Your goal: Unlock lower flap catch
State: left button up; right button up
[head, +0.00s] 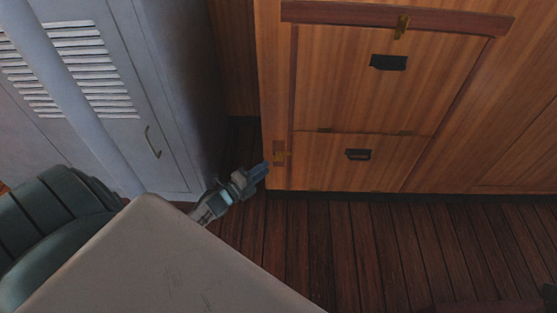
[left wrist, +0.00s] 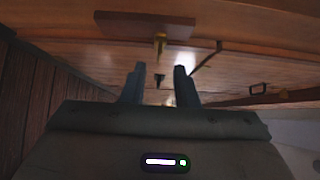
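The lower flap (head: 325,165) is a wooden panel low on the cabinet, closed, with a black recessed handle (head: 358,154). A small brass catch (head: 279,157) sits on a darker block at its left edge. My left gripper (head: 266,172) is just left of and slightly below this catch. In the left wrist view the gripper (left wrist: 160,70) is open, its two dark fingers apart with nothing between them. A brass catch (left wrist: 160,42) shows beyond the fingertips, roughly centred on the gap. Contact with the catch cannot be told. My right gripper is out of view.
Above is a larger closed flap (head: 365,90) with a black handle (head: 388,62) and a brass catch (head: 403,26) on the top rail. A grey louvred locker (head: 110,100) with a handle (head: 152,142) stands to the left. The dark plank floor (head: 370,240) in front of the cabinet is mostly clear.

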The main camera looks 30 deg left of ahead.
aim_at(278, 158)
pick_arm(q)
jog(key=x, duration=0.7)
jog(key=shift+w+b, duration=0.3)
jog(key=shift+b, duration=0.05)
jog(key=shift+f, duration=0.1)
grip_shut()
